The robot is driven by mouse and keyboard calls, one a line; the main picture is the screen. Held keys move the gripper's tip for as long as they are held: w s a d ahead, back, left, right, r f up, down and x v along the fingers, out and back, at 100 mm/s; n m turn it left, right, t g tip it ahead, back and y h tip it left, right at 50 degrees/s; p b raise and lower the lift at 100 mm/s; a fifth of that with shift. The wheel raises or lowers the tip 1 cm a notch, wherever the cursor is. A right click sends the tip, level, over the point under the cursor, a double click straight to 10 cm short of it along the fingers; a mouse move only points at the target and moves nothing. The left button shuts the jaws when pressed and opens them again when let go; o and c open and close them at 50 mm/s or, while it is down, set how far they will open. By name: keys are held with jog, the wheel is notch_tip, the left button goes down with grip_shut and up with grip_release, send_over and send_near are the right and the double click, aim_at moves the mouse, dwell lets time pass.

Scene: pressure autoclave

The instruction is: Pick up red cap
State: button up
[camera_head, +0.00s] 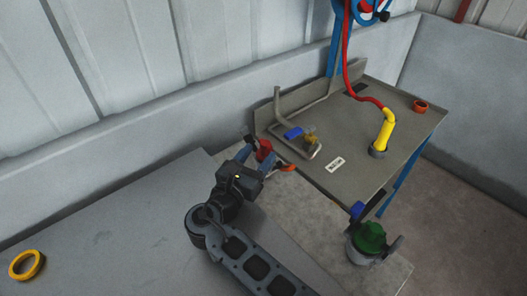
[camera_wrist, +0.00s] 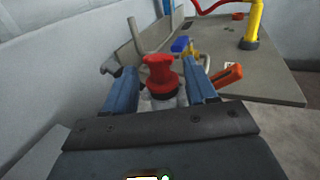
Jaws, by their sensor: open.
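The red cap (camera_wrist: 161,72) sits upright on a pale bottle or fitting with a dark ring below it, in the middle of the wrist view. In the head view the red cap (camera_head: 264,150) shows just beyond my gripper, at the near left corner of the grey table. My gripper (camera_wrist: 162,88) is open, with one blue finger on each side of the cap. Gaps show between the fingers and the cap. In the head view my gripper (camera_head: 257,156) partly hides what lies under the cap.
An orange-red part (camera_wrist: 227,75) lies close beside the right finger. The grey table (camera_head: 395,125) carries a pipe, a blue handle (camera_head: 293,133), a yellow nozzle (camera_head: 384,131) with a red hose, and an orange ring (camera_head: 420,106). A green-topped device (camera_head: 370,237) stands lower right. A yellow ring (camera_head: 27,265) lies far left.

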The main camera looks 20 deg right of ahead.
aim_at(263, 147)
jog(key=b+x, duration=0.2)
jog(key=x, duration=0.2)
jog(key=shift+w+d+f+b, duration=0.1)
jog(key=shift+w+f+b, duration=0.05)
jog(key=shift+w+b, duration=0.2)
jog(key=shift+w+d, duration=0.3)
jog(key=shift+d, duration=0.05)
jog(key=shift+c, duration=0.3)
grip_shut()
